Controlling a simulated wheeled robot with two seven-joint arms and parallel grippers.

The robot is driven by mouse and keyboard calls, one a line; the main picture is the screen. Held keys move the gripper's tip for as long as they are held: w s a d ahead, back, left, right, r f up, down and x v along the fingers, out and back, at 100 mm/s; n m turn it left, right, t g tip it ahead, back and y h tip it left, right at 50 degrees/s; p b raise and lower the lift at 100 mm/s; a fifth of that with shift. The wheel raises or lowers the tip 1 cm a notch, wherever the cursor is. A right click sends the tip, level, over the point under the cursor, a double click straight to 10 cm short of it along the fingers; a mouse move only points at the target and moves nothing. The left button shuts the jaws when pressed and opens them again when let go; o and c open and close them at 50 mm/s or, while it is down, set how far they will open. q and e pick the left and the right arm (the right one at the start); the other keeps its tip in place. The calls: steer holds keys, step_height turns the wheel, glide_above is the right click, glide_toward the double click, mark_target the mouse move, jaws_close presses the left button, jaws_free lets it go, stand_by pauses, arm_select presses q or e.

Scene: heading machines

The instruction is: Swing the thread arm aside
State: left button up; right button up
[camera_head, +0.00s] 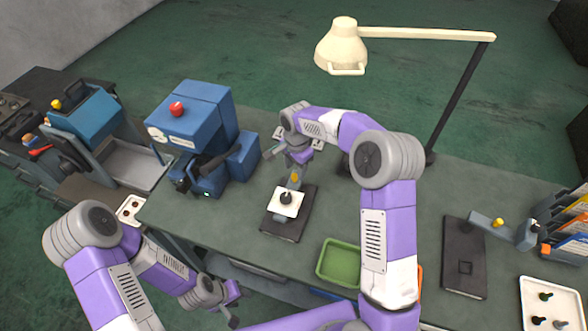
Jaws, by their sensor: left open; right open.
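A small fixture with a black base (283,234) stands on the bench in front of my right gripper. It carries a white plate (287,203) with a black knob, and a short grey arm with a yellow mark (295,178) behind the plate. This arm looks like the thread arm, though I cannot tell for sure. My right gripper (291,160) is open just above and behind it; whether they touch is unclear. My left gripper (231,304) is open and empty, low in front of the bench edge.
A blue machine with a red button (176,108) stands left of the fixture. A green tray (339,262) lies to the right, partly behind my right arm. Further right are a black plate with a grey bar (464,258) and a white tray (553,300). A cream lamp (342,50) hangs over the back.

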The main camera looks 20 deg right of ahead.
mark_target(295, 175)
steer(key=f, duration=0.3)
steer(key=shift+w, duration=0.35)
steer(key=shift+s+f, duration=0.1)
steer(key=shift+f, duration=0.5)
jaws_close()
